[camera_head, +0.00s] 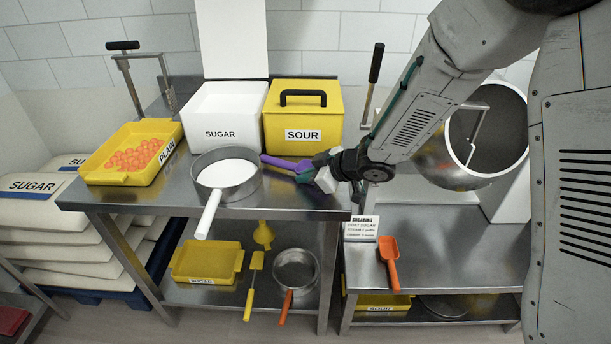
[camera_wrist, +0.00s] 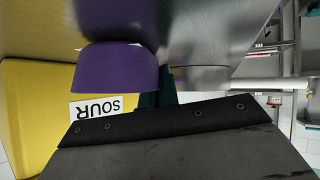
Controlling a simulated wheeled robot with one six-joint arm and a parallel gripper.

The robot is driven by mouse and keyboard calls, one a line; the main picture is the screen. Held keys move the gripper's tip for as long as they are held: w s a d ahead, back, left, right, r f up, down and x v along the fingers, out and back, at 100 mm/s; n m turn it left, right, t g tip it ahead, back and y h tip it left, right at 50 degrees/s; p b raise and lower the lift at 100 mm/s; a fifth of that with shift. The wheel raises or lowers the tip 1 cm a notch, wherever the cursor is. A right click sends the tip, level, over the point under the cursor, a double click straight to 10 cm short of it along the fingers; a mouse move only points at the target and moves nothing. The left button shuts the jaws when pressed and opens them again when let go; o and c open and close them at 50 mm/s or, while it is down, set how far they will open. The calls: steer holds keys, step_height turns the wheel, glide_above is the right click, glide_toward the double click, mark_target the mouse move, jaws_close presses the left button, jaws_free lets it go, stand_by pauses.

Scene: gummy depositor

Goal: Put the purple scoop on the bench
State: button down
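The purple scoop (camera_head: 284,162) lies on or just above the steel bench (camera_head: 262,204), in front of the yellow SOUR box. Its right end is at my gripper (camera_head: 310,173), which reaches in from the right, low over the bench. In the wrist view the purple scoop (camera_wrist: 118,68) is close up, right beside the dark gripper parts. The fingers are mostly hidden there, so I cannot tell whether they are closed on the scoop.
The SOUR box (camera_head: 303,115) and white SUGAR bin (camera_head: 222,115) stand behind. A sieve pan (camera_head: 247,187) with white contents is left of my gripper. A yellow PLAIN tray (camera_head: 118,176) holds orange gummies. A steel drum (camera_head: 455,160) and an orange scoop (camera_head: 389,262) are right.

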steer(key=c, duration=1.7)
jaws_free()
steer(key=shift+f, duration=0.15)
steer(key=shift+r, duration=0.25)
steer(key=v, duration=1.2)
steer(key=shift+f, duration=0.1)
